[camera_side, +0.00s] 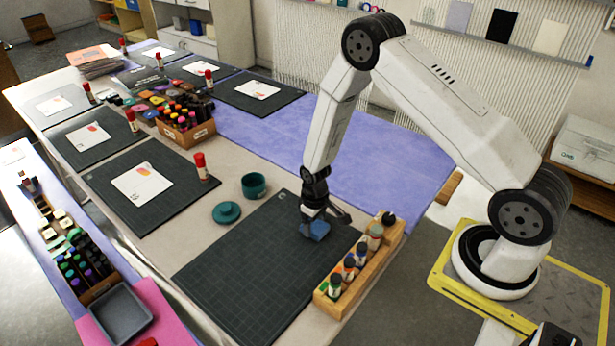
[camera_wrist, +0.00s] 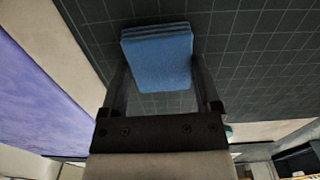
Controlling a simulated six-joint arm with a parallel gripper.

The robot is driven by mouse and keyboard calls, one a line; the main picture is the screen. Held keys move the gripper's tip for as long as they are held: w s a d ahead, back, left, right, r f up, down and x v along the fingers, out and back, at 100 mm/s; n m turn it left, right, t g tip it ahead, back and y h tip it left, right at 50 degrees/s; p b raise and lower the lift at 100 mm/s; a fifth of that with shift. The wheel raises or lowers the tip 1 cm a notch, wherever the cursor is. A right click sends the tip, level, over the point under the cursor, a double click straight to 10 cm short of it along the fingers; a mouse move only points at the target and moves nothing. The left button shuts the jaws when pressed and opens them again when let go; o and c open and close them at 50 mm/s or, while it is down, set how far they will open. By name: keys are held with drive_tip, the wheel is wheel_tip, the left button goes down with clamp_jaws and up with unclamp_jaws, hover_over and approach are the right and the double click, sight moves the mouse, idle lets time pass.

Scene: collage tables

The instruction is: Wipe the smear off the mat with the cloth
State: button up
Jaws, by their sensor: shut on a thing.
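The blue folded cloth (camera_side: 317,231) is at the right part of the dark gridded mat (camera_side: 245,275). My gripper (camera_side: 314,218) is over it, pointing down, with its fingers shut on the cloth. In the wrist view the cloth (camera_wrist: 158,58) sits between the two fingers, with the mat's grid (camera_wrist: 240,60) behind it. I cannot tell whether the cloth touches the mat or is just above it. I see no smear on the visible part of the mat; the arm and cloth hide some of it.
A wooden rack (camera_side: 360,268) of small bottles stands close to the right of my gripper. A teal pot (camera_side: 254,186) and its round lid (camera_side: 226,212) sit beyond the mat's left edge. A grey tray (camera_side: 122,312) lies at the lower left. The mat's near left is clear.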

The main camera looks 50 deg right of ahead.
drive_tip(key=shift+s, duration=0.35)
drive_tip(key=shift+s, duration=0.8)
drive_tip(key=shift+r, duration=0.2)
drive_tip(key=shift+r, duration=2.4)
drive_tip(key=shift+a, duration=0.1)
